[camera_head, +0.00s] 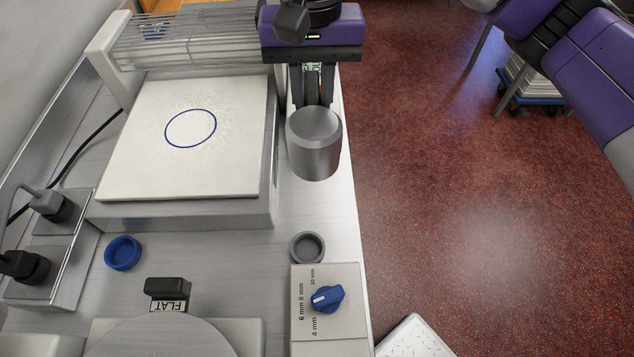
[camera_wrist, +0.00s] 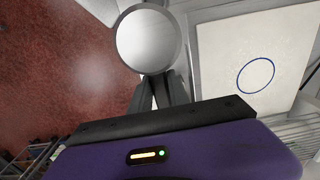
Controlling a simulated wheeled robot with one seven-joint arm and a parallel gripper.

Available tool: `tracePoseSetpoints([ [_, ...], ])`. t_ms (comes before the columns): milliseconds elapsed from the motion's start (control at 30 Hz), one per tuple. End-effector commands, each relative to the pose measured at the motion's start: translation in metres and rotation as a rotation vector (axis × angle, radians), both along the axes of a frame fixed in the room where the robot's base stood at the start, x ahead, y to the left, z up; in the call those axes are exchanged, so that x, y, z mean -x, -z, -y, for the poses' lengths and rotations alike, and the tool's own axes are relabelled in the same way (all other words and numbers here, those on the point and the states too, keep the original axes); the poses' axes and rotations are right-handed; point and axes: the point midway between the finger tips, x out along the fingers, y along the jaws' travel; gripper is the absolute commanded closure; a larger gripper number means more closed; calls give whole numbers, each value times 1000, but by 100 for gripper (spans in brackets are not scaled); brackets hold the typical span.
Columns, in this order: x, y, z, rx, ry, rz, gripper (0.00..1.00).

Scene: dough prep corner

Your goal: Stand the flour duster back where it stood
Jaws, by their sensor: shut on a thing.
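The flour duster (camera_head: 316,150) is a plain grey metal cylinder, upright, at the right side of the white board. My gripper (camera_head: 313,106) is shut on it from the far side. In the wrist view the round top of the duster (camera_wrist: 147,38) shows just beyond my gripper's fingers (camera_wrist: 160,82). Whether its base touches the counter or hangs above it I cannot tell. A grey round holder (camera_head: 307,247) sits nearer on the counter, empty. A blue round holder (camera_head: 123,252) lies to the left, also empty.
The white board (camera_head: 180,175) with a blue circle is on a raised block left of the duster. A control box with a blue knob (camera_head: 327,298) stands just in front of the grey holder. The counter's right edge is close, with red floor beyond. Sockets and cables lie left.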

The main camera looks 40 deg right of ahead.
Motion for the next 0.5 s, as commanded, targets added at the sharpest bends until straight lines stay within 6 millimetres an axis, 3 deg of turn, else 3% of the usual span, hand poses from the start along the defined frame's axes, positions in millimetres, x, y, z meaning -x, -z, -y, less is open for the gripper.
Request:
tracePoseSetpoints([
  [300, 1, 79, 1, 1, 3, -2, 100],
  [500, 0, 116, 1, 1, 4, -1, 100],
])
